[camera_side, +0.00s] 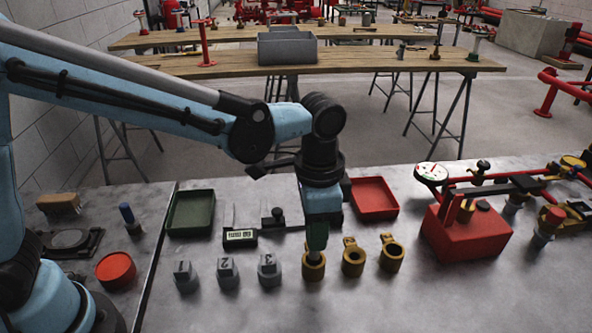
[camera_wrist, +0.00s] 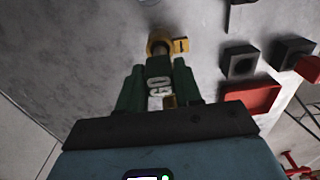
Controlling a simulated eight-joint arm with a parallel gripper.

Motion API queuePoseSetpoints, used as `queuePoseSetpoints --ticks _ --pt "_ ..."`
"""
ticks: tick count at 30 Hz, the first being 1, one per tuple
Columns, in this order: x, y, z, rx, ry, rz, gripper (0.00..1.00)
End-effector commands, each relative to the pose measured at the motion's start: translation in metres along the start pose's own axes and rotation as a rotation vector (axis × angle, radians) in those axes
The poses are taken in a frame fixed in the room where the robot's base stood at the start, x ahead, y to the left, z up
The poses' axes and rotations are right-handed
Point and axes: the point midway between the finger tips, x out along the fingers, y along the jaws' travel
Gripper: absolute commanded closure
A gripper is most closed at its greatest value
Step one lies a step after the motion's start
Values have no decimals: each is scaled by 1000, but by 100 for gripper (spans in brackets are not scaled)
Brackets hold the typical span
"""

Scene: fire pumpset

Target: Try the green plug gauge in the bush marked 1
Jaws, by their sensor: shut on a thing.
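My gripper (camera_side: 317,246) is shut on the green plug gauge, whose handle (camera_wrist: 158,84) reads "GO" in the wrist view. The gauge points down at the leftmost of three brass bushes (camera_side: 313,268). In the wrist view its tip meets the ring of a brass bush (camera_wrist: 155,38); I cannot tell how far it is inside. No number is readable on this bush. The grey piece marked 1 (camera_side: 185,278) stands far left of the gripper, followed by grey pieces marked 2 (camera_side: 228,275) and 3 (camera_side: 269,272).
Two more brass bushes (camera_side: 353,261) (camera_side: 391,257) stand to the right. A green tray (camera_side: 190,213), a digital caliper (camera_side: 240,238) and a red tray (camera_side: 373,198) lie behind. A red block (camera_side: 465,238) and pipework stand at right.

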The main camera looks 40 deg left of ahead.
Motion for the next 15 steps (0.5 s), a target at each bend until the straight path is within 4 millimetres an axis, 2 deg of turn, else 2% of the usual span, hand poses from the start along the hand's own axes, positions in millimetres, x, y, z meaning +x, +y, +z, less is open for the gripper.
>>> queuePoseSetpoints --ticks 15 --pt "5 0 0 0 0 0 100"
